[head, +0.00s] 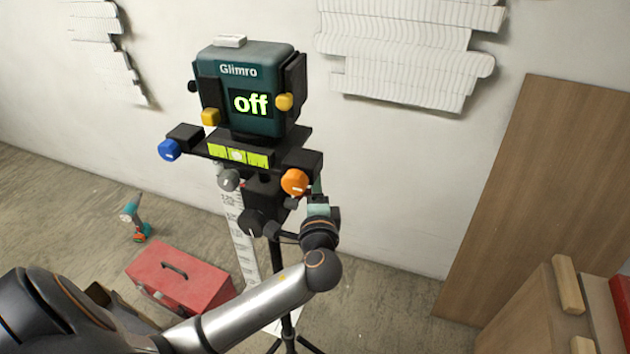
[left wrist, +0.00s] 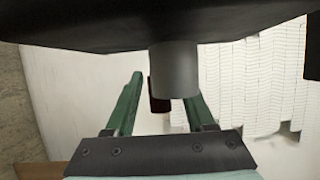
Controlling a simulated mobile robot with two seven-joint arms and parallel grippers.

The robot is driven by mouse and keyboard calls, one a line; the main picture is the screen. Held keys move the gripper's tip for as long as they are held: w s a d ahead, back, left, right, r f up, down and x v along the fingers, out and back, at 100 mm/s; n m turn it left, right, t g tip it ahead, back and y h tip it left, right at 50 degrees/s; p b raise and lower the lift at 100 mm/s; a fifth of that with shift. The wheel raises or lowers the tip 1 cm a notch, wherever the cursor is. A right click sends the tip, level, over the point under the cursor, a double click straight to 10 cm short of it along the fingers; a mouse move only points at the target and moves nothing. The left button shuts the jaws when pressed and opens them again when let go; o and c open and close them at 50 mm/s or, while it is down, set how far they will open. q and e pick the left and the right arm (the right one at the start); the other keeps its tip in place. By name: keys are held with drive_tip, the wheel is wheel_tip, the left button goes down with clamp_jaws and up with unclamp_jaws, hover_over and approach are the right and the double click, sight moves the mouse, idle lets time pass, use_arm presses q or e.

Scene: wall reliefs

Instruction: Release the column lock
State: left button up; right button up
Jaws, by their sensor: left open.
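The dark teal Glimro device (head: 245,85), reading "off", stands on a black head and column (head: 262,195) on a tripod. Knobs near the column are grey (head: 228,180) and black (head: 252,222); no label shows which one is the column lock. A grey cylinder (left wrist: 176,70) hangs from a black body and covers part of the right finger; a dark red piece (left wrist: 159,98) shows between the fingers. Contact cannot be told.
A blue knob (head: 169,150) sticks out left, with yellow knobs (head: 284,102) on the device. A red toolbox (head: 180,277) and a drill (head: 134,217) are on the floor at left. A wooden panel (head: 545,190) leans right. White reliefs (head: 405,45) hang on the wall behind.

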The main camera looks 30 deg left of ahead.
use_arm(q)
clamp_jaws()
idle(0.5)
